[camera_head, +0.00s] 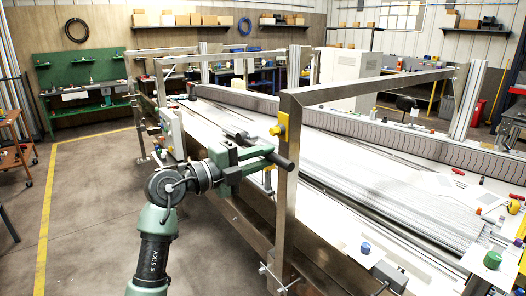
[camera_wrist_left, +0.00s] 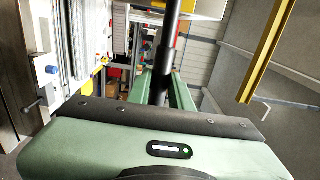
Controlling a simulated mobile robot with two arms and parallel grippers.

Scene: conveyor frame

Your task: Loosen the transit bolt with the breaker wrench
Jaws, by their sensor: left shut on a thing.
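My left gripper (camera_head: 264,157) is beside the near upright post of the conveyor frame. Its green jaws are shut on a dark bar, which I take to be the breaker wrench (camera_head: 283,162). The bar's thick end sticks out across the front of the post. In the left wrist view the dark wrench shaft (camera_wrist_left: 163,70) rises between the green fingers of the left gripper (camera_wrist_left: 168,92). I cannot make out the transit bolt for certain, nor whether the wrench touches it. My right gripper is in neither view.
The steel post (camera_head: 285,215) and its overhead bar (camera_head: 370,88) stand close to my left gripper. A yellow fitting (camera_head: 283,127) sits on the post above the wrench. The white conveyor bed (camera_head: 350,185) lies behind. Open floor (camera_head: 95,215) is at the left.

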